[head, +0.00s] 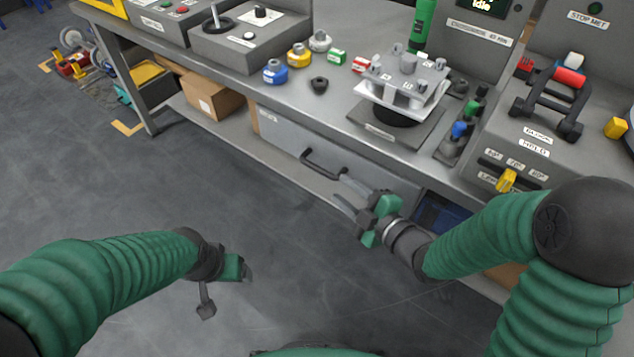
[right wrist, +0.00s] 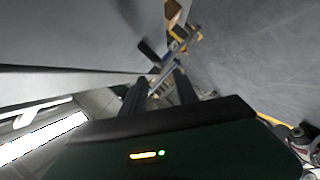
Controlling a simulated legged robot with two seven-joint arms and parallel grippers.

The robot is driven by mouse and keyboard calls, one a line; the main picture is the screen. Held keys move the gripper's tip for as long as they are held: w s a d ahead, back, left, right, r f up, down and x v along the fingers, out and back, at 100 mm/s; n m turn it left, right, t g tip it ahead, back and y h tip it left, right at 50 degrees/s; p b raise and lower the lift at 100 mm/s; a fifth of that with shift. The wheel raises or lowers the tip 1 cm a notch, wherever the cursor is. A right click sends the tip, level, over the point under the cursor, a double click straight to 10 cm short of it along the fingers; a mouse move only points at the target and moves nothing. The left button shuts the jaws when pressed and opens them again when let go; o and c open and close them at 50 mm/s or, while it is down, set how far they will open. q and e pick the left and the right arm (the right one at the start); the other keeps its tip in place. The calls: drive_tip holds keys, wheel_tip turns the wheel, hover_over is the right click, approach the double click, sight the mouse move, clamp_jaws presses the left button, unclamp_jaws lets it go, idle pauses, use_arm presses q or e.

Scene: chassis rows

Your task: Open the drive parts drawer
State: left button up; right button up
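The drawer has a plain grey front (head: 283,138) under the workbench and looks closed. Its black bar handle (head: 322,164) is on the front, with nothing gripping it. My right gripper (head: 342,190) is just right of the handle, its two fingers apart and pointing toward it. In the right wrist view, the fingers (right wrist: 160,85) are spread with no object between them, and a dark piece that looks like the handle (right wrist: 148,50) lies just beyond. My left gripper (head: 227,291) hangs over the floor at lower left, apart from the bench, its fingers spread and empty.
The bench top (head: 300,92) above the drawer carries colored small parts and a grey fixture (head: 400,80). A cardboard box (head: 212,97) sits on the lower shelf at left. A blue bin (head: 437,212) is under the bench at right. The floor in front is clear.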

sight(323, 174)
drive_tip(key=b+x, duration=0.1)
drive_tip(key=x, duration=1)
drive_tip(key=shift+w+a+f+b, duration=0.1)
drive_tip(key=shift+w+b, duration=0.1)
drive_tip(key=shift+b, duration=0.2)
use_arm(q)
drive_tip(key=x, duration=0.3)
drive_tip(key=shift+s+f, duration=0.3)
drive_tip(key=shift+s, duration=0.05)
use_arm(e)
drive_tip(key=shift+c, duration=0.4)
drive_tip(key=c, duration=0.7)
clamp_jaws()
drive_tip(key=shift+s+f, duration=0.1)
